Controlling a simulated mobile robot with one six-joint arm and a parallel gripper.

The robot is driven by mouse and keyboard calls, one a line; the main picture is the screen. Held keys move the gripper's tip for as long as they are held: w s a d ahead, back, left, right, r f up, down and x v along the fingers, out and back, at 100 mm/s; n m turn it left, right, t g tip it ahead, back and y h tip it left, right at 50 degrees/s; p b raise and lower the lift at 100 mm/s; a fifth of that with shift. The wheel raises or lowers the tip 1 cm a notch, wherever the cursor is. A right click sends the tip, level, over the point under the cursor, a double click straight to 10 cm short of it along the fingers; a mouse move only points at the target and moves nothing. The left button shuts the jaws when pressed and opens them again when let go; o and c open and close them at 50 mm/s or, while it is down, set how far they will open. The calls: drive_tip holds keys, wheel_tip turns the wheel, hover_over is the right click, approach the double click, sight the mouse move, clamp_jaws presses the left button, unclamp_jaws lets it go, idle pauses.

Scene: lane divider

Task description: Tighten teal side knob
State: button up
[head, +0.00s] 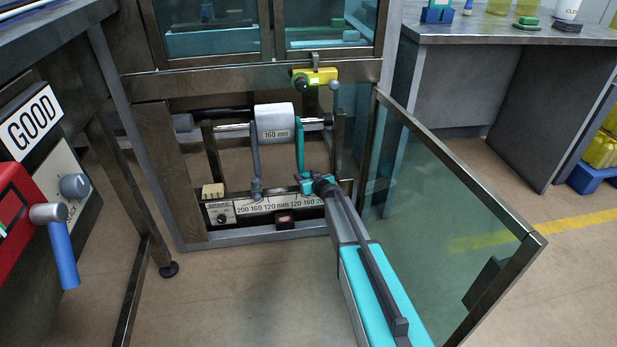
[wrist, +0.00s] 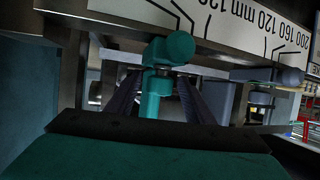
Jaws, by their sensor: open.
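The teal side guide (head: 300,145) hangs beside the roller marked 160 mm in the head view. Its teal knob (head: 307,184) is low at the scale bar, partly hidden by my gripper (head: 322,185). In the wrist view the rounded teal knob (wrist: 180,47) and the teal stem (wrist: 152,95) are in the middle, just under the scale. My two dark fingers stand on either side of the stem, apart, with nothing clamped. Whether a finger touches the knob or stem I cannot tell.
The scale bar (head: 262,207) runs just behind my gripper. A grey-blue guide (head: 256,170) stands to the left. The glass door (head: 450,210) is swung open to the right of my arm. A yellow latch (head: 315,77) is above. Open floor lies in front.

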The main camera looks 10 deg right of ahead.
drive_tip(key=c, duration=1.1)
drive_tip(key=shift+o, duration=0.2)
drive_tip(key=shift+d, duration=0.4)
drive_tip(key=shift+a, duration=0.45)
drive_tip(key=shift+m+h+p, duration=0.7)
drive_tip(key=shift+h+p, duration=0.1)
drive_tip(key=m+h+p, duration=0.1)
drive_tip(key=p, duration=0.3)
drive_tip(key=m+h+p, duration=0.1)
drive_tip(key=p, duration=0.2)
drive_tip(key=shift+w+d+r+p, duration=0.1)
drive_tip(key=shift+w+r+p, duration=0.15)
drive_tip(key=shift+p, duration=0.15)
drive_tip(key=m+h+p, duration=0.2)
drive_tip(key=p, duration=1)
drive_tip(key=shift+w+r+h, duration=0.1)
drive_tip(key=shift+r+h, duration=0.05)
drive_tip(key=shift+h, duration=0.15)
drive_tip(key=h+p, duration=0.1)
drive_tip(key=p, duration=0.2)
drive_tip(key=shift+m, duration=0.4)
drive_tip(key=shift+f+m+h+p, duration=0.2)
drive_tip(key=shift+m+h+p, duration=0.3)
drive_tip(key=shift+h+p, duration=0.15)
